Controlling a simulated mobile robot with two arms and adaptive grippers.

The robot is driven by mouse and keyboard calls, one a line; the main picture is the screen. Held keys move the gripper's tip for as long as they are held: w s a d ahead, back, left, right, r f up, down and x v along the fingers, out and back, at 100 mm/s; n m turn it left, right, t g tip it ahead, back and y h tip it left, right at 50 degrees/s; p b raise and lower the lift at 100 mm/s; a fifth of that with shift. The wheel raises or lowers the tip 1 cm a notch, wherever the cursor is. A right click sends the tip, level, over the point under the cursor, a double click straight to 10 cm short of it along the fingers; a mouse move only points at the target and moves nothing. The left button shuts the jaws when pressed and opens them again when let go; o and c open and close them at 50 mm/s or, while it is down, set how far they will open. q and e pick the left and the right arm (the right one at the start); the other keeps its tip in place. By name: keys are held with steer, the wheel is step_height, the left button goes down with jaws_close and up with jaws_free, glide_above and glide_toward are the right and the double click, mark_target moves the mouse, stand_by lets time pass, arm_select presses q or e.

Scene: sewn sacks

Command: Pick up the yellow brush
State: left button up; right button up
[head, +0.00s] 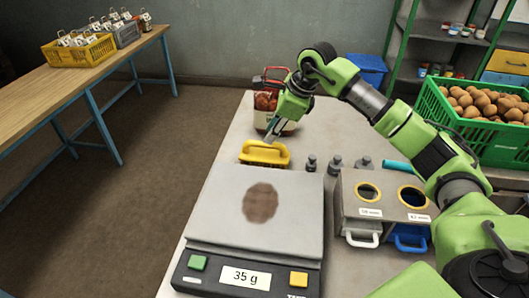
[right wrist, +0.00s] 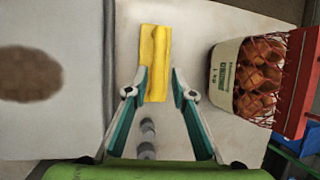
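The yellow brush (head: 264,152) lies on the pale table just behind the scale, with darker bristles showing under its body. In the right wrist view the yellow brush (right wrist: 155,45) is upright in the picture, ahead of and between the fingers. My right gripper (head: 272,134) is above the brush, pointing down at it. In the right wrist view my right gripper (right wrist: 160,75) is open, with one fingertip near each long side of the brush. I cannot tell whether the fingertips touch it. My left gripper is not in view.
A scale (head: 225,225) reading 35 g has a brown round patch on its plate. Small dark weights (head: 335,165) stand right of the brush. A two-hole box (head: 345,215) and green crate (head: 435,103) are right.

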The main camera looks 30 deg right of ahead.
mark_target(263, 144)
steer(key=shift+x, duration=0.85)
steer(key=shift+w+f+p, duration=0.2)
steer(key=shift+f+p, duration=0.05)
steer(key=shift+p, duration=0.05)
steer(key=p+x, duration=0.1)
steer(key=x, duration=0.2)
steer(key=shift+a+f+p, duration=0.15)
steer(key=shift+a+p, duration=0.15)
steer(key=shift+p, duration=0.1)
steer(key=shift+w+f, duration=0.3)
steer(key=shift+f, duration=0.25)
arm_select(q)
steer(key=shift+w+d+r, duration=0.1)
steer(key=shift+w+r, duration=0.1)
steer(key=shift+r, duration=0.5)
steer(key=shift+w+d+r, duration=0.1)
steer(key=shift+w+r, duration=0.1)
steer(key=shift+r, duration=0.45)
arm_select(e)
jaws_close()
